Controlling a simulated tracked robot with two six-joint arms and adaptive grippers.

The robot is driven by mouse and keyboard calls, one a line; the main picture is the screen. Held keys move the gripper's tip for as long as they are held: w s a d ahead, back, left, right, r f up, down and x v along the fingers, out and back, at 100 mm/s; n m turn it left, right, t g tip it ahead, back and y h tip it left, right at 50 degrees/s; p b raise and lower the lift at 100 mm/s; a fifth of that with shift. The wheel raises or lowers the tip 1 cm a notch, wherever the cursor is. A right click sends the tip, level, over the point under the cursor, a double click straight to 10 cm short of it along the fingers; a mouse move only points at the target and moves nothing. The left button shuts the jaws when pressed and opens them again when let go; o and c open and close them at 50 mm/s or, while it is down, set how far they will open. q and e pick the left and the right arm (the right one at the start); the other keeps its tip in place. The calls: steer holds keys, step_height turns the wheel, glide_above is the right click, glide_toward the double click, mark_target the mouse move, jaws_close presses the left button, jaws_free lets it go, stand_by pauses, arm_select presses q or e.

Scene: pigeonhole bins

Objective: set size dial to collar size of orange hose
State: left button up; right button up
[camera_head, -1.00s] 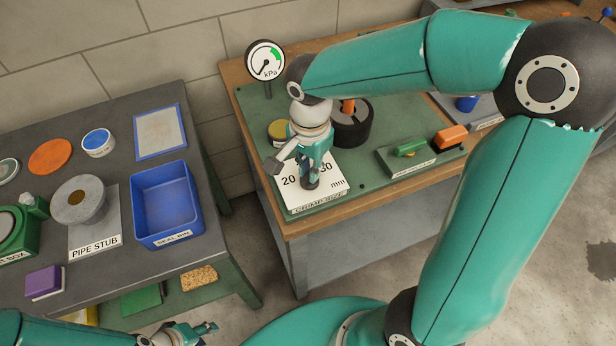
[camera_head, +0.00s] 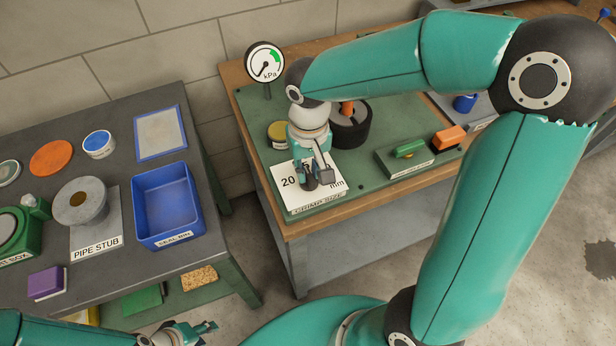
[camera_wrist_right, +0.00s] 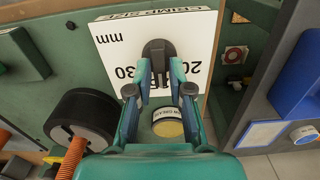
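The size dial is a white plate (camera_head: 293,201) marked 20, 30 and mm, labelled CRIMP SIZE, with a dark knob (camera_wrist_right: 158,48) on it. The dial plate also shows in the right wrist view (camera_wrist_right: 200,35). My right gripper (camera_head: 312,178) is low over the dial; in the right wrist view its fingers (camera_wrist_right: 159,78) stand apart on either side of the knob's dark grip, with slivers of white showing between. An orange hose piece (camera_wrist_right: 70,158) stands in a black ring (camera_wrist_right: 85,115), also in the head view (camera_head: 347,107). I read no collar size. My left gripper (camera_head: 208,327) is at the bottom edge, empty.
A kPa gauge (camera_head: 265,62) stands behind the dial. A yellow-topped tin (camera_head: 278,131) is close behind my right gripper. A green-and-orange block set (camera_head: 405,163) is to the right. The left bench holds a blue bin (camera_head: 167,215) and a pipe stub (camera_head: 82,203).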

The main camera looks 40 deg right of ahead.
mark_target(309, 175)
arm_select(q)
steer(key=shift+r, duration=0.1)
arm_select(e)
steer(key=shift+r, duration=0.1)
arm_select(q)
steer(key=shift+r+p, duration=1)
steer(key=shift+p, duration=0.1)
arm_select(e)
steer(key=shift+r, duration=1.4)
steer(key=shift+r, duration=0.1)
